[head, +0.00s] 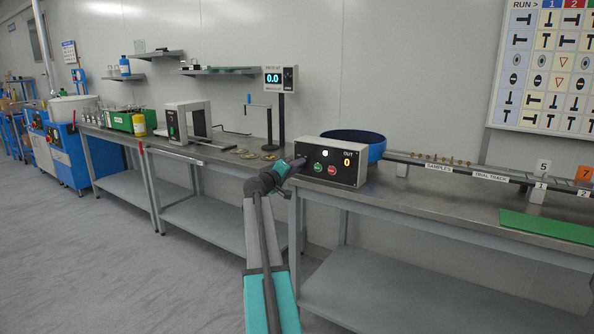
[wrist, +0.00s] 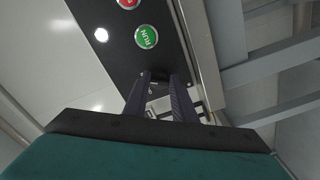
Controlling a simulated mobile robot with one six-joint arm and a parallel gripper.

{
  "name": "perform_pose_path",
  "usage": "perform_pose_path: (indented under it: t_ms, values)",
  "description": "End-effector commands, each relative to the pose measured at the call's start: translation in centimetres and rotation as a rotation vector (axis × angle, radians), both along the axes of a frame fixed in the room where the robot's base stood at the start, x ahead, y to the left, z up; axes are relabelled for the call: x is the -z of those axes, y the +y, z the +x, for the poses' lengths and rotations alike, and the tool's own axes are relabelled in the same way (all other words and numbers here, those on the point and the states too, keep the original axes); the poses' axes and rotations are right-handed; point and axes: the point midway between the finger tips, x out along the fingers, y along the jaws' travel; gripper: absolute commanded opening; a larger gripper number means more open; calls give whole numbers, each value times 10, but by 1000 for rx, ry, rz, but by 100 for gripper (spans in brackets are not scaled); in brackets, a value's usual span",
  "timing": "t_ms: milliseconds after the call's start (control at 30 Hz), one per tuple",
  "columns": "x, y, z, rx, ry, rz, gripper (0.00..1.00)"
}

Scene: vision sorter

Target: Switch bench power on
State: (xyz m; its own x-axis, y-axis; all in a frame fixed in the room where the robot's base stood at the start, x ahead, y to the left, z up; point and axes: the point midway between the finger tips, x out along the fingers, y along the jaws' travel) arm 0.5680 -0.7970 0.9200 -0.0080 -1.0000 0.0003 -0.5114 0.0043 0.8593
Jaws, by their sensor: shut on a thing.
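A black-fronted control box (head: 345,180) stands at the left end of the right bench, with a green button, a red button, a lit white lamp and an OUT display reading 0. My gripper (head: 299,162) is at the left end of its front panel. In the wrist view, the two dark fingers (wrist: 163,78) reach the panel (wrist: 165,55) beside the green RUN button (wrist: 146,37). They are shut on a small part at the panel, which they mostly hide. The part's shape and position cannot be made out.
A blue bowl (head: 356,138) stands behind the box, with a sample track (head: 440,163) running right. A green mat (head: 548,226) lies on the right bench. The left bench (head: 218,150) holds a display stand (head: 281,110) and a white-framed device (head: 189,122). Floor at left is clear.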

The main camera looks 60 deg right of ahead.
Motion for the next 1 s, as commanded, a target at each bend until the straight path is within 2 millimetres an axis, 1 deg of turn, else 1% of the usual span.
perform_pose_path:
  t_ms: [300,333,400,433,767,867,1000]
  values:
    - [1,0,0,1,-5,2,2]
    - [1,0,0,1,-5,2,27]
    - [1,0,0,1,-4,2,39]
    - [1,0,0,0,-4,1,43]
    - [0,1,0,0,-2,0,43]
    - [0,3,0,-1,-2,1,43]
    - [0,12,0,-1,-2,1,43]
